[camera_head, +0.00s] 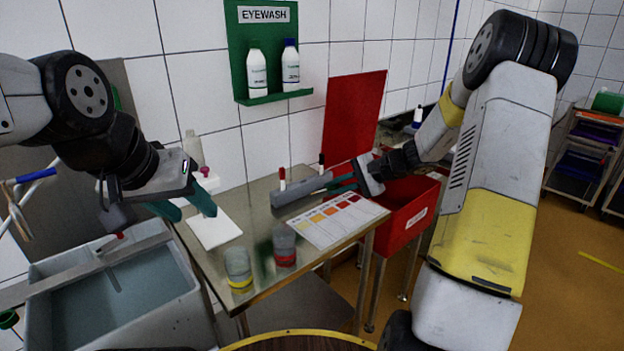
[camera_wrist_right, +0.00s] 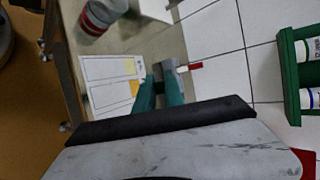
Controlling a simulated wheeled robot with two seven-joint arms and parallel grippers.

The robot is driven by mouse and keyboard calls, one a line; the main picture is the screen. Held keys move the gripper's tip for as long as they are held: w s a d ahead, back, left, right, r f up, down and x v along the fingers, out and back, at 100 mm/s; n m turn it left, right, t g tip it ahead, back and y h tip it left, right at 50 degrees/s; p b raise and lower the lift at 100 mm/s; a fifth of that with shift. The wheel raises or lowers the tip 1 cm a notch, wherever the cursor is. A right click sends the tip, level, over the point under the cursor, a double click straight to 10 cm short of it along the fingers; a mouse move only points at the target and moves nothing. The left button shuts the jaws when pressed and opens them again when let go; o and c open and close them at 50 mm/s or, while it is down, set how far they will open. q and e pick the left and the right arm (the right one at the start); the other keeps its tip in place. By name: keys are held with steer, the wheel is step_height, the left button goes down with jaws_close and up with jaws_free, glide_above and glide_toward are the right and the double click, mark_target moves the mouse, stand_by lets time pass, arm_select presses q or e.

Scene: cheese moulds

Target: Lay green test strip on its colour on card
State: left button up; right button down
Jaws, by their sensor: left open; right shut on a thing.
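The colour card (camera_head: 338,218) lies on the metal table, with pale, yellow, orange and red swatches; part of it shows in the right wrist view (camera_wrist_right: 108,72). My right gripper (camera_head: 338,180) is just above the card's back edge, beside a long grey block (camera_head: 292,193). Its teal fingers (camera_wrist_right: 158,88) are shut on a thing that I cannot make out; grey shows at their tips. I cannot pick out the green test strip in either view. My left gripper (camera_head: 182,207) is open and empty above the table's left side, by a white sheet (camera_head: 215,230).
Two cups stand at the table front, one with a yellow band (camera_head: 238,270) and one with a red band (camera_head: 284,245). Red-capped (camera_head: 282,178) and black-capped (camera_head: 321,162) markers stand behind the block. A sink (camera_head: 110,285) is left; a red bin (camera_head: 405,210) is right.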

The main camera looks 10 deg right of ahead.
steer(key=shift+w+a+f, duration=0.1)
steer(key=shift+a+f, duration=0.1)
steer(key=shift+f, duration=3.75)
steer(key=c, duration=1.3)
jaws_free()
steer(key=shift+c, duration=0.2)
